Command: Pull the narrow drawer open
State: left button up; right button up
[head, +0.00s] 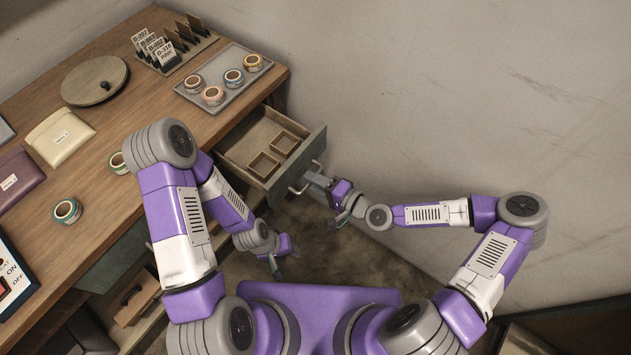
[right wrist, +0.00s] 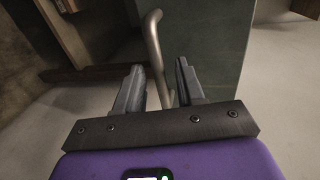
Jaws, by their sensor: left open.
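A wooden drawer with a grey-green front (head: 297,163) stands pulled out from the desk's right end, with two small square wooden trays inside. I cannot confirm that it is the narrow one. Its metal bar handle (head: 299,190) faces my right gripper (head: 312,182). In the right wrist view the handle (right wrist: 153,40) passes between the right gripper's fingers (right wrist: 158,90), with gaps visible on both sides, so they look open around it. My left gripper (head: 276,264) is open and empty, low beside the desk, away from the handle.
The wooden desk (head: 110,205) carries a grey tray (head: 238,92) with several tape rolls, a card rack (head: 170,55), a round disc (head: 94,80), pouches and loose tape rolls. More drawer parts (head: 135,298) show at lower left. A bare wall (head: 450,90) stands at the right.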

jog(key=p+v, duration=0.1)
jog(key=v, duration=0.6)
jog(key=shift+s+d, duration=0.2)
jog(key=shift+d, duration=0.05)
dwell(0.6)
jog(key=s+a+f+n+g+h+p, duration=0.2)
jog(key=s+a+f+g+h+p, duration=0.1)
jog(key=s+f+g, duration=0.3)
jog(key=s+d+f+n+g+h+p, duration=0.1)
jog(key=s+d+f+h, duration=0.3)
jog(key=d, duration=0.4)
jog(key=shift+s+d+f+n+g+h+p, duration=0.25)
jog(key=shift+s+d+n+g+h+p, duration=0.25)
jog(key=shift+s+h, duration=0.4)
